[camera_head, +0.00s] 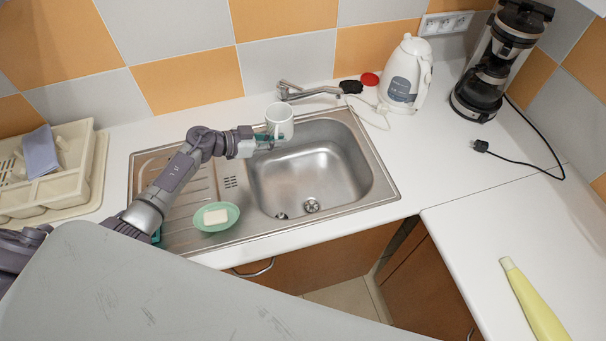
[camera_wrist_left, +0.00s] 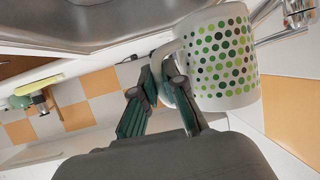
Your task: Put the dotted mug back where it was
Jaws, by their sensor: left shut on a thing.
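The dotted mug (camera_head: 280,120) looks white in the head view, held above the back left part of the sink near the tap. In the left wrist view the mug (camera_wrist_left: 222,58) shows green and dark dots, and its handle is at the fingers. My left gripper (camera_head: 266,138) is shut on the mug; in the wrist view its two fingers (camera_wrist_left: 164,92) meet around the handle side. The exact contact on the handle is partly hidden. My right gripper is not in view.
The steel sink (camera_head: 355,185) has an empty basin and a tap (camera_head: 305,92) behind it. A green soap dish (camera_head: 232,222) sits on the drainboard. A dish rack (camera_head: 85,165) is at left, a kettle (camera_head: 402,80) and coffee maker (camera_head: 485,85) at back right. The right counter is mostly clear.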

